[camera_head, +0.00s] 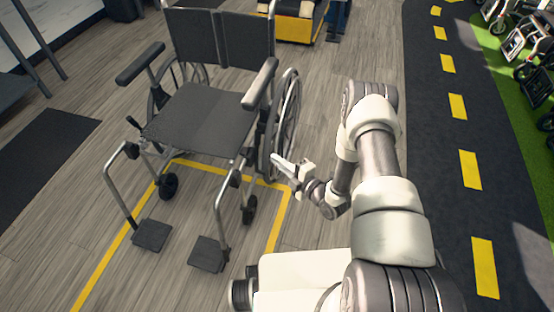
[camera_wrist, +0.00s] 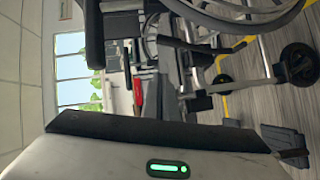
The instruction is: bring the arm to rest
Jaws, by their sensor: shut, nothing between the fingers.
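My arm is raised and bent in the head view, with my gripper (camera_head: 279,161) at its end, pointing left toward a wheelchair (camera_head: 205,120). The gripper's fingers look closed together and hold nothing. The gripper tip is close in the picture to the wheelchair's right-hand wheel; I cannot tell if they touch. In the wrist view, a smooth pale body with a green light fills the bottom, and the wheelchair (camera_wrist: 262,60) shows sideways behind it. The fingers cannot be made out in the wrist view.
The wheelchair stands on wood flooring within yellow floor lines (camera_head: 283,215). A yellow-and-black unit (camera_head: 293,27) stands at the back. A dark mat (camera_head: 40,150) lies at left.

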